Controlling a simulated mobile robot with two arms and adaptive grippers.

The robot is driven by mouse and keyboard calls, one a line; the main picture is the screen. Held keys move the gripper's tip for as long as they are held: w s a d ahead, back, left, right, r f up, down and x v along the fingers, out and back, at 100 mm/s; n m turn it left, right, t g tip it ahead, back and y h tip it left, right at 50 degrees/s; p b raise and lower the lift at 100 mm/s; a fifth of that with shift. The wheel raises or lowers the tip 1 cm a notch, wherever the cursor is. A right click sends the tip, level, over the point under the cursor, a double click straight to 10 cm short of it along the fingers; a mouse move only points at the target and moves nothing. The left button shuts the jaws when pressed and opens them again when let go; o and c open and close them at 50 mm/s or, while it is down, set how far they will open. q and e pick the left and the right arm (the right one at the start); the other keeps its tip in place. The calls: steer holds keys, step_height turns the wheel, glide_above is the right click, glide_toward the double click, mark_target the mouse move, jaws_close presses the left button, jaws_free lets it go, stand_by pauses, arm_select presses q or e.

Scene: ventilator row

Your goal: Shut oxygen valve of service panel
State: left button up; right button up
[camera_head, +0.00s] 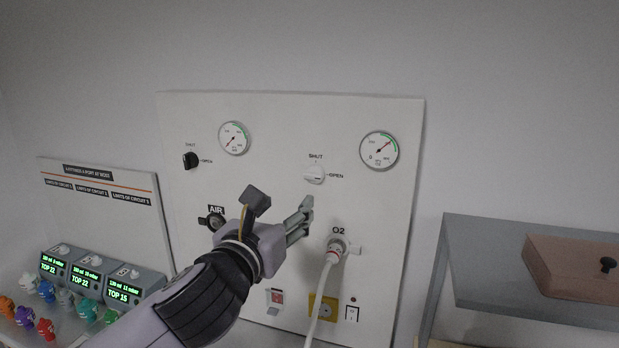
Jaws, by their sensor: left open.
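The service panel (280,115) is a white board against the wall. Its oxygen valve (314,174) is a white knob above the O2 port, with SHUT printed above it and OPEN to its right. Its handle looks roughly level, toward OPEN, though it is small. My left gripper (281,203) is open and empty, below and left of the white knob, apart from it in the picture. It hides part of the panel between the AIR and O2 ports. My right gripper is out of view.
A white hose (322,290) hangs from the O2 port (338,248). A black knob (190,161) sits at the panel's upper left, near two gauges. Small monitors (100,275) stand at left. A grey shelf (490,285) with a brown box (575,268) is at right.

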mark_target(312, 179)
arm_select(q)
steer(key=p+x, duration=0.3)
steer(key=x, duration=1)
steer(key=shift+d, duration=0.1)
steer(key=shift+w+d+f, duration=0.1)
steer(key=shift+w, duration=0.35)
steer(key=shift+c, duration=0.4)
steer(key=c, duration=0.8)
steer(key=shift+p, duration=0.3)
steer(key=shift+c, duration=1.4)
